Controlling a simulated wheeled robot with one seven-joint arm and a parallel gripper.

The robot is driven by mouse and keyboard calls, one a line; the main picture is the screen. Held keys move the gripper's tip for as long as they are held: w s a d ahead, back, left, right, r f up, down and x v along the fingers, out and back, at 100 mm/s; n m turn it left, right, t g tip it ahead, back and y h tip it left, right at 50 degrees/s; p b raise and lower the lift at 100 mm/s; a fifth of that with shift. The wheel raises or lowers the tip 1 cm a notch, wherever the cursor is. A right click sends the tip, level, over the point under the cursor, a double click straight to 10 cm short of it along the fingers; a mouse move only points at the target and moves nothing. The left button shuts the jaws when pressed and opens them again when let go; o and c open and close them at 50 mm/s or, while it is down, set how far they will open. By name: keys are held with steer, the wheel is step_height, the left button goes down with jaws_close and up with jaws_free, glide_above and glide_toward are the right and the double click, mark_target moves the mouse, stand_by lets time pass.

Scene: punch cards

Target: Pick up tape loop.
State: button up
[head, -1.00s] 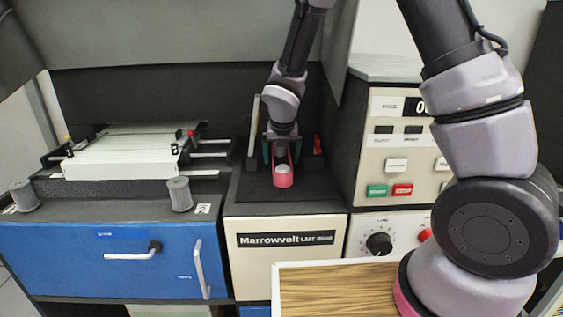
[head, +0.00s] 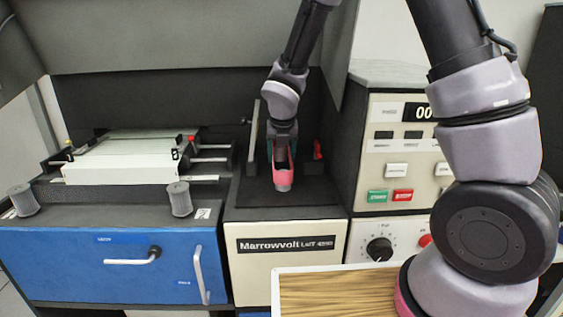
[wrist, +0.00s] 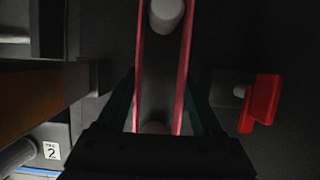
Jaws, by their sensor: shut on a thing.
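The tape loop (head: 283,188) is a long pink band on the dark top of the cream Marrowvolt cabinet. In the wrist view its two long sides run nearly parallel, the right one (wrist: 184,60) standing clear of the left. A pale round post (wrist: 166,12) shows inside its far end, and another rounded shape (wrist: 154,127) lies near the gripper. My gripper (head: 281,153) points down over the loop, with teal fingers against its two outer sides. It is shut on the loop. I cannot tell whether the loop is clear of the posts.
A red part (wrist: 262,103) stands close to the right of the gripper. An upright tan plate (head: 254,135) stands close on the left. A control panel (head: 398,165) rises at the right, and a blue unit (head: 110,262) with a white platen is at the left.

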steer(key=w+v, duration=0.1)
steer(key=v, duration=0.4)
steer(key=s, duration=1.7)
steer(key=shift+r, duration=0.25)
steer(key=shift+r, duration=2.85)
